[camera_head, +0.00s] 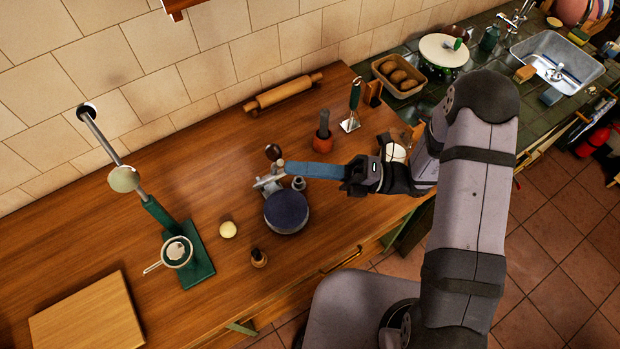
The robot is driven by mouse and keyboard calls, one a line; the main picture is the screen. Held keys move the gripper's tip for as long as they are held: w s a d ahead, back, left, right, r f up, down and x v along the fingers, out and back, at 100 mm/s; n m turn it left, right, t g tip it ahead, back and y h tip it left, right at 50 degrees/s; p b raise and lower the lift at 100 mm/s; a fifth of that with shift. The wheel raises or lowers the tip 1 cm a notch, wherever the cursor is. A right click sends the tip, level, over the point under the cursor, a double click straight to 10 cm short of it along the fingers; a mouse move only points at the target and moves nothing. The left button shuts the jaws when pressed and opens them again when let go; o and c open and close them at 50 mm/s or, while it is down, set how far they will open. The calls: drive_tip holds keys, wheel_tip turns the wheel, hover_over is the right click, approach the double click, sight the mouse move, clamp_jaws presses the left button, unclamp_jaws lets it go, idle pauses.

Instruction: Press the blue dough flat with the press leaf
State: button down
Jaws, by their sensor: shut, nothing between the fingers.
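The press (287,228) stands on the wooden counter, left of the picture's middle. Its round face is dark blue with a grey rim; I cannot tell whether this is the leaf or flattened blue dough. Grey metal hinge or lever parts (267,184) sit at its back edge, with a dark brown knob (273,152) behind them. I see no separate lump of blue dough. My gripper (288,168) reaches in from the right with long blue fingers, shut and empty. Its tips are just behind the round face, near the metal parts; contact cannot be told.
A cream ball (228,229) and a small brown-based item (259,258) lie near the press. A green stand (202,262) with a strainer is left, a board (88,318) front left.

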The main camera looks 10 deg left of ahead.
drive_tip(key=w+a+r+b, duration=0.2)
drive_tip(key=w+a+r, duration=0.1)
drive_tip(key=w+a, duration=1)
drive_tip(key=shift+w+a+r, duration=0.3)
drive_tip(key=shift+w+a, duration=0.05)
drive_tip(key=shift+a, duration=0.15)
drive_tip(key=shift+d+r, duration=0.1)
drive_tip(key=d+r+b, duration=0.1)
drive_tip(key=d+r, duration=0.3)
drive_tip(key=d, duration=0.8)
drive_tip(key=shift+w+d+b, duration=0.15)
drive_tip(key=shift+d+b, duration=0.05)
drive_tip(key=shift+b, duration=0.15)
